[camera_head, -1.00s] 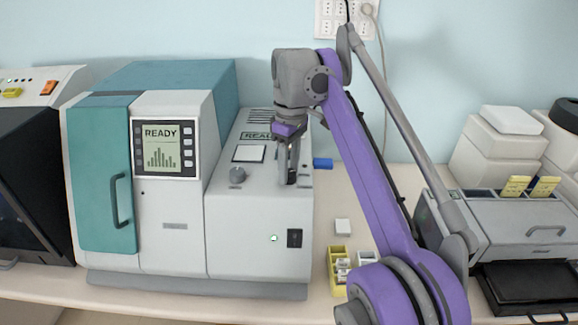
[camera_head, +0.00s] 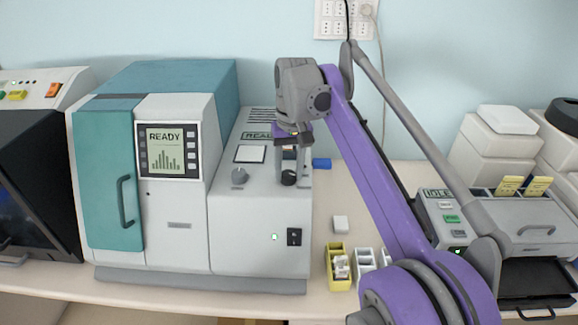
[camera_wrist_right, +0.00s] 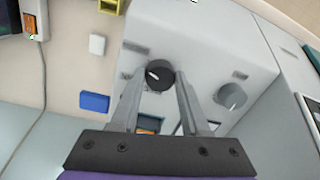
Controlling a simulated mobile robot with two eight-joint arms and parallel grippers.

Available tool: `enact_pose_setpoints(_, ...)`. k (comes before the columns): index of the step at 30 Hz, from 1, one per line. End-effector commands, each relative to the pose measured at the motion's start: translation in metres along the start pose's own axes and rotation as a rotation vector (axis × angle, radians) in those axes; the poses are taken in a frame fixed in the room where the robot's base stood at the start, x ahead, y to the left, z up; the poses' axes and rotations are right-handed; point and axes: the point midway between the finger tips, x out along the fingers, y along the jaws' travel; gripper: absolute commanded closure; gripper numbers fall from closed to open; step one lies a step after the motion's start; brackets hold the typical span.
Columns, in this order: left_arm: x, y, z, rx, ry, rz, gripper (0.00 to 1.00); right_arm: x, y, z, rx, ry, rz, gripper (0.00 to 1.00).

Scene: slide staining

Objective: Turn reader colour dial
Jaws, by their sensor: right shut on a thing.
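The reader is the grey and teal machine (camera_head: 262,215) with a READY screen. On the sloping grey top of its right part is a dark round dial (camera_head: 288,178) with a white pointer mark. The dial also shows in the right wrist view (camera_wrist_right: 157,77). My right gripper (camera_head: 292,180) reaches down from above, its two fingers on opposite sides of this dial, shut on it. A second, grey dial (camera_head: 239,176) stands to the left, clear of the fingers. It shows in the right wrist view too (camera_wrist_right: 230,96). My left gripper is not in view.
A blue block (camera_head: 321,163) and a white block (camera_head: 341,224) lie on the bench right of the reader. A yellow rack (camera_head: 339,275) holds small white pieces. A grey machine with an IDLE display (camera_head: 437,194) stands at the right, behind my right arm.

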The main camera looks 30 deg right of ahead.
Motion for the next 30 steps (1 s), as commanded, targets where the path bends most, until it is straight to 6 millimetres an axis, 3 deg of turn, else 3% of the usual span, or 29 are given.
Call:
enact_pose_setpoints(12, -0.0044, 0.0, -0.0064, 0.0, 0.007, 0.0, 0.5, -0.001, -0.0005, 0.0001, 0.17, 0.012, -0.001, 1.0)
enact_pose_setpoints(27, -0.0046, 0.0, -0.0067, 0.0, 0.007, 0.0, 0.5, -0.0007, -0.0004, 0.0, 0.189, 0.013, -0.001, 1.0)
enact_pose_setpoints(28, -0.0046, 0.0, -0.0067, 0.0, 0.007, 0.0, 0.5, -0.0007, -0.0004, 0.0, 0.189, 0.013, -0.001, 0.53)
enact_pose_setpoints(30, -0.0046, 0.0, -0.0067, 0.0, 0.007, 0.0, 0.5, -0.0007, -0.0004, 0.0, 0.189, 0.013, -0.001, 0.4)
